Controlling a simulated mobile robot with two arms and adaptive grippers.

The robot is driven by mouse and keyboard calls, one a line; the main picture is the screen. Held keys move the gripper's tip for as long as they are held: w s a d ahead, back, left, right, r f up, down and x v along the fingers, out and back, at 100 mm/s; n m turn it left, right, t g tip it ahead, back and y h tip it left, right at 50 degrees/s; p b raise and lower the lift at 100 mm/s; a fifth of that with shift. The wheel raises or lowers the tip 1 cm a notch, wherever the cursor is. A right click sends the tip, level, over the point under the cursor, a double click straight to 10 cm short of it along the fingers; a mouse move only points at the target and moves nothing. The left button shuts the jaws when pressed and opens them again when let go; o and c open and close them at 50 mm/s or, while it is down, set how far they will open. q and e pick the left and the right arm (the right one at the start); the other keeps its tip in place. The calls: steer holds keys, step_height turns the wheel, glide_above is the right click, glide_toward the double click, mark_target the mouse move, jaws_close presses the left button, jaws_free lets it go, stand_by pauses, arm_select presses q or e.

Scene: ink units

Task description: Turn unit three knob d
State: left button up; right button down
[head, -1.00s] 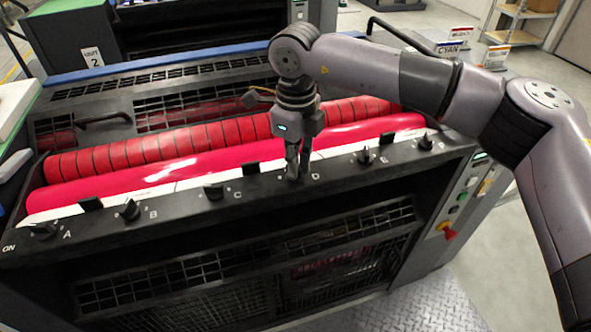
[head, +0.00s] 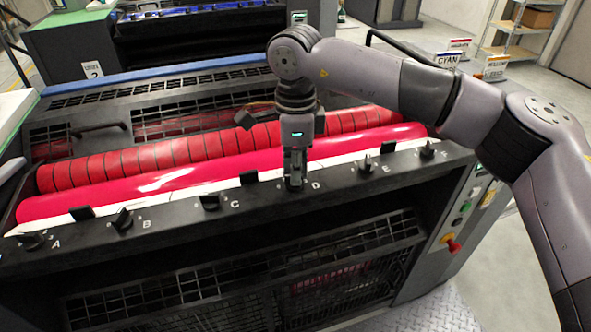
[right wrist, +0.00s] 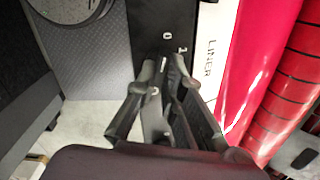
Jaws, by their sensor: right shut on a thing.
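The black panel strip (head: 255,205) of the press runs across the front, with a row of black knobs over white letters. My right gripper (head: 294,182) points down at the knob position beside the letter D and is shut on knob D. The fingers hide nearly all of that knob, so I cannot tell its angle. In the right wrist view my right gripper (right wrist: 166,75) has its fingers close together over the black panel, near small white numerals. My left gripper is not in view.
Knob C (head: 209,200) and knob E (head: 366,163) stand on either side. Red rollers (head: 190,155) lie just behind the panel. A red emergency-type knob (head: 453,245) sits on the right side face. A sign with a 2 (head: 92,69) marks the unit behind.

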stand_by(0.4)
steer(key=c, duration=1.7)
jaws_free()
step_height(320, 180, up, 12)
